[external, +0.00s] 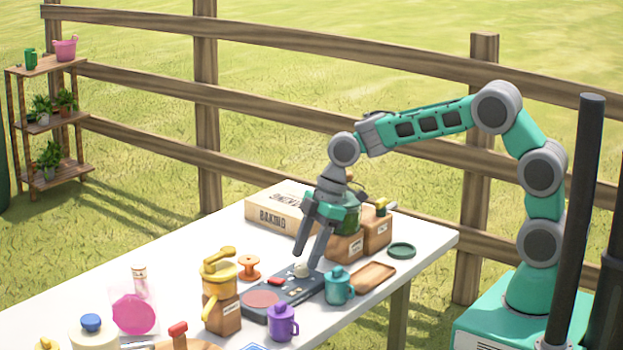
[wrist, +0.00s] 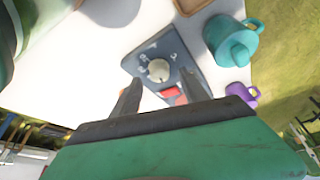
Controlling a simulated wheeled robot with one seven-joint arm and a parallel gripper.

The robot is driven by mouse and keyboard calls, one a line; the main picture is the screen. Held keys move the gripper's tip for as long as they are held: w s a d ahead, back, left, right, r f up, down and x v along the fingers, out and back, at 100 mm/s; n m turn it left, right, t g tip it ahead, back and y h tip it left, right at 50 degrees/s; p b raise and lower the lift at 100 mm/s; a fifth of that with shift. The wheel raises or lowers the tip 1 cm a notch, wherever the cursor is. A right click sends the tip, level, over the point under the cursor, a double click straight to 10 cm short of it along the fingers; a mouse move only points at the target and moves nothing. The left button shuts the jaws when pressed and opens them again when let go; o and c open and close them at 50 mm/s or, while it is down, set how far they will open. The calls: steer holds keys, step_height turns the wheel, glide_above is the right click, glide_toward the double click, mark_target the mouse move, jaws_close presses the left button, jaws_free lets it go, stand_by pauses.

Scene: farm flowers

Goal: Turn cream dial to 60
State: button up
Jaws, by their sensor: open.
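The cream dial (external: 301,269) is a small round knob on the far right end of a dark grey panel (external: 290,297) lying on the white table. In the wrist view the cream dial (wrist: 158,70) sits among small white marks on the panel (wrist: 187,62), too small to read. A red switch (wrist: 170,92) is beside it, nearer my gripper. My gripper (external: 308,258) points down, open and empty, just above the dial. In the wrist view its two fingers (wrist: 160,84) are on either side of the dial's near side, apart from it.
A teal mug (external: 339,286) and a wooden tray (external: 374,277) stand right of the panel. A purple mug (external: 283,322) is in front, a yellow grinder (external: 219,275) to the left. An orange spool (external: 249,267), wooden boxes (external: 345,246) and a baking box (external: 271,216) are behind.

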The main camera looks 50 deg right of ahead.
mark_target(302, 270)
steer(key=shift+x, duration=1.2)
jaws_close()
